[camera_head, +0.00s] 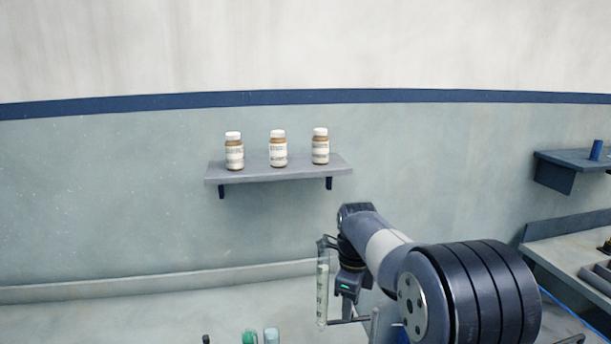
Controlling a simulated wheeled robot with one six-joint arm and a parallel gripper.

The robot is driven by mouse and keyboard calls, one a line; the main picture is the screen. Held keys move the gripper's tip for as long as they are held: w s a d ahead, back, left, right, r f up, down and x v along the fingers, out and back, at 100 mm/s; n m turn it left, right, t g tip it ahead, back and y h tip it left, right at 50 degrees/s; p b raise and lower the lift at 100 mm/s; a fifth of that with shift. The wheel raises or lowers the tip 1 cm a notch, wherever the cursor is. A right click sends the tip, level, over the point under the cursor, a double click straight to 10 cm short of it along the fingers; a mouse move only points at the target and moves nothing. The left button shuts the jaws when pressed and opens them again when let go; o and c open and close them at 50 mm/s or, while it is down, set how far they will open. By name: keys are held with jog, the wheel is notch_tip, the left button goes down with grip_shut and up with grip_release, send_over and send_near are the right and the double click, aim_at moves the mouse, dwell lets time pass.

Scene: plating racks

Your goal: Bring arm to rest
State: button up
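My arm reaches in from the lower right, and my gripper (343,308) points down in front of the wall, below the wall shelf. A clear upright tube (322,295) with pale contents or a pale label shows just left of my gripper. I cannot tell whether the fingers touch it or it stands apart. The fingertips are small and partly hidden by my arm, so their opening is unclear.
Three brown jars with white lids (278,149) stand on a small wall shelf (225,177). A dark shelf (575,160) and a bench (560,246) are at right.

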notch_tip(320, 180, down, 2)
jog(key=shift+s+n+b, duration=0.15)
jog(key=shift+n+b, duration=0.15)
jog(key=shift+n, duration=0.1)
jog(key=shift+s+d+r+n+b, duration=0.2)
jog(key=shift+s+n+b, duration=0.25)
jog(key=shift+n, duration=0.45)
jog(key=shift+s, duration=0.15)
